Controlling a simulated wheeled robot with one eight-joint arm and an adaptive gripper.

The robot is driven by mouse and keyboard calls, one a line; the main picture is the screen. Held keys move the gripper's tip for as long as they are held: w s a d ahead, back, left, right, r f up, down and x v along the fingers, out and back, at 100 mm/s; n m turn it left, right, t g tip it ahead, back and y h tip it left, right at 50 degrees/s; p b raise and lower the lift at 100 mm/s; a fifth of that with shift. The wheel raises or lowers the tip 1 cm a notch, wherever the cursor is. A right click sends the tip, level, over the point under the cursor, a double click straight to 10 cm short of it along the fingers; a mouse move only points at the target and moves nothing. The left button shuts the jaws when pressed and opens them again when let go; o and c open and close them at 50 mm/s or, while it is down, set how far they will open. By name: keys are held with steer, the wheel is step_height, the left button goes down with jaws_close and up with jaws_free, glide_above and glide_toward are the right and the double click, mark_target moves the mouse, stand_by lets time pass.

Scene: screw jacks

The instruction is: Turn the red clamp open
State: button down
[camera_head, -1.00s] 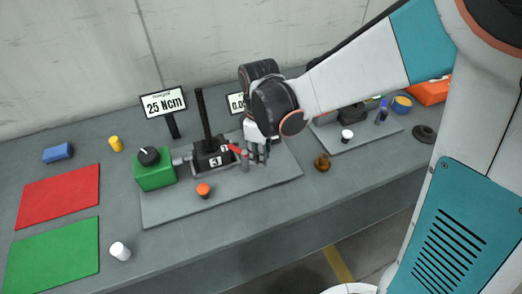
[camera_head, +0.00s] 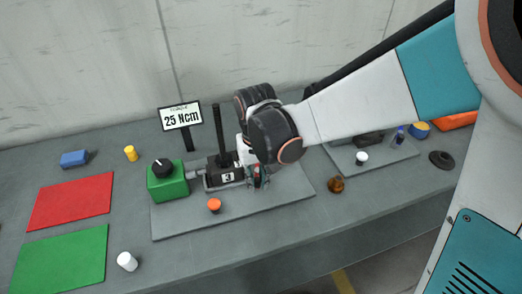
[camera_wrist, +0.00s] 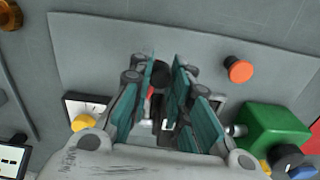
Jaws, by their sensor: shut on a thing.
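The red clamp shows only as a small red patch between my fingers in the wrist view (camera_wrist: 151,93); the head view also shows a bit of red (camera_head: 257,181). It sits at the right side of the black jack block marked 3 (camera_head: 227,177). My gripper (camera_wrist: 164,72) is shut on the red clamp, with a teal finger pad on each side of it. Most of the clamp and its exact angle are hidden by the fingers. In the head view my gripper (camera_head: 262,180) points down beside the block.
A black post (camera_head: 219,128) rises from the block. A green box with a black knob (camera_head: 167,185) adjoins it on the left. An orange button (camera_head: 214,205) stands in front on the grey plate (camera_head: 180,225). A sign reading 25 Ncm (camera_head: 181,117) stands behind.

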steer(key=shift+w+a+m, duration=0.2)
steer(key=shift+a+m, duration=0.4)
steer(key=shift+m, duration=0.65)
steer(key=shift+w+a+m, duration=0.15)
steer(key=shift+a+m, duration=0.45)
steer(key=shift+m, duration=0.65)
steer(key=c, duration=1.5)
jaws_free()
steer(key=shift+o, duration=0.2)
